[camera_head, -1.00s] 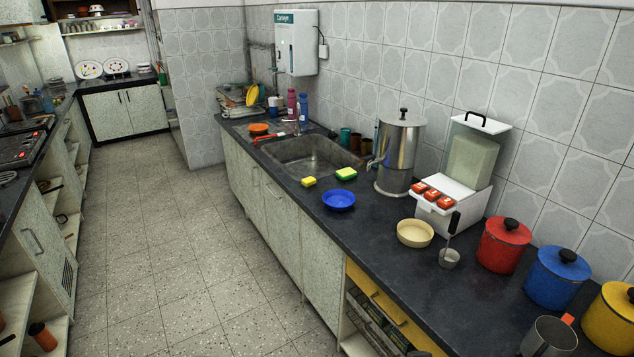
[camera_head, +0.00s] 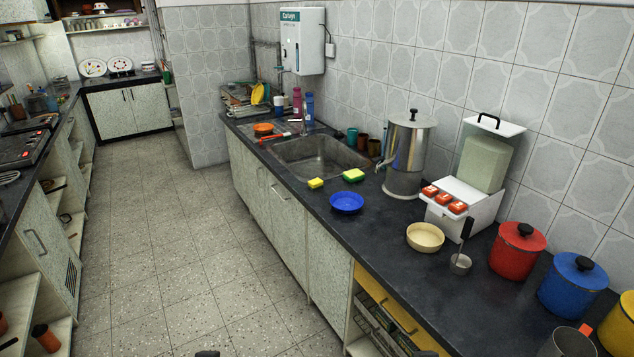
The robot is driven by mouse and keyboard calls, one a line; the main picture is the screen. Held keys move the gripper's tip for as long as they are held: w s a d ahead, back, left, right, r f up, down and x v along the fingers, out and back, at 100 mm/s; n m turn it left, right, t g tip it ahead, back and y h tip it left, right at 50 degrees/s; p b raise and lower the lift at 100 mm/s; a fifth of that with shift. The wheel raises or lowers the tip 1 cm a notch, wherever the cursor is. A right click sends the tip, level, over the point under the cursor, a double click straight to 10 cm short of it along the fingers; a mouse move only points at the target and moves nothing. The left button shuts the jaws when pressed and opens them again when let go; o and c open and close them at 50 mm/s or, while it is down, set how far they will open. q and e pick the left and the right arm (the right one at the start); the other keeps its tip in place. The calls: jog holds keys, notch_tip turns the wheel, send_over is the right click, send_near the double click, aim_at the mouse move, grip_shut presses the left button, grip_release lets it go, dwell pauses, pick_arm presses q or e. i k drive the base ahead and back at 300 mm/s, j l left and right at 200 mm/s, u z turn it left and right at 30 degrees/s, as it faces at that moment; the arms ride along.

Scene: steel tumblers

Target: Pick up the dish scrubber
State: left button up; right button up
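Two small sponge-like blocks lie on the dark counter by the front of the sink: a yellow one (camera_head: 316,183) and a larger green and yellow one (camera_head: 353,175). A red-handled item (camera_head: 272,137) lies at the sink's far left edge. I cannot tell for sure which of these is the dish scrubber. Small dark tips, which look like my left gripper (camera_head: 207,353) and my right gripper (camera_head: 424,353), just show at the bottom edge, far from the sponges. Their fingers are mostly out of frame.
A sink (camera_head: 320,156) is set in the counter. A blue bowl (camera_head: 346,201), cream bowl (camera_head: 425,237), steel dispenser (camera_head: 408,155), white appliance (camera_head: 470,203) and red pot (camera_head: 517,250) stand around. Cabinets line both sides. The tiled floor (camera_head: 190,260) between them is clear.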

aim_at(314, 184)
jog(key=i+j+z, duration=0.2)
jog(key=i+j, duration=0.35)
jog(key=i+j+z, duration=0.15)
jog(key=i+j, duration=0.45)
jog(key=i+j+z, duration=0.2)
jog(key=i+j, duration=0.35)
jog(key=j, duration=0.15)
